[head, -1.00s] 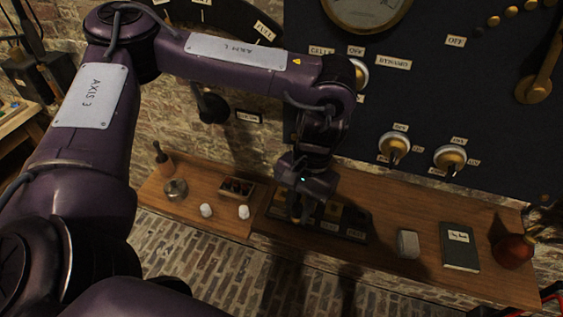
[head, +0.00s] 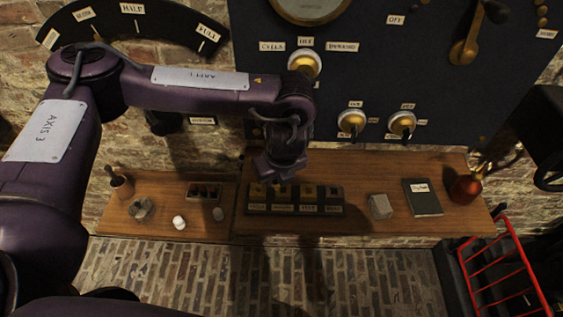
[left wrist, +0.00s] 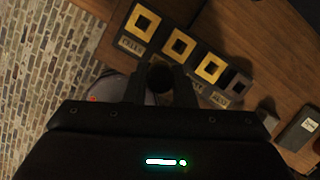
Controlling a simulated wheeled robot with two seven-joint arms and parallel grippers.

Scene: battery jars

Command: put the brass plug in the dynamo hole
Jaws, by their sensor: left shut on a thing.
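My left gripper (head: 281,179) is above the back edge of a dark block (head: 295,210) with a row of labelled square sockets. In the left wrist view the left gripper (left wrist: 160,82) is shut on a dark round thing (left wrist: 160,75), seen end-on. It may be the brass plug's handle; no brass shows on it. Three sockets have brass frames, and the leftmost frame (left wrist: 143,22) is labelled CELLS. The frame at the other end (left wrist: 236,82) looks dark grey. My right gripper is not in view.
A grey block (head: 380,206) and a dark book (head: 422,197) lie right of the sockets, with a red round flask (head: 466,188) beyond. A small tray (head: 204,190), white pieces (head: 179,222) and a metal nut-like thing (head: 141,208) stand left. A dark switchboard (head: 380,80) rises behind.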

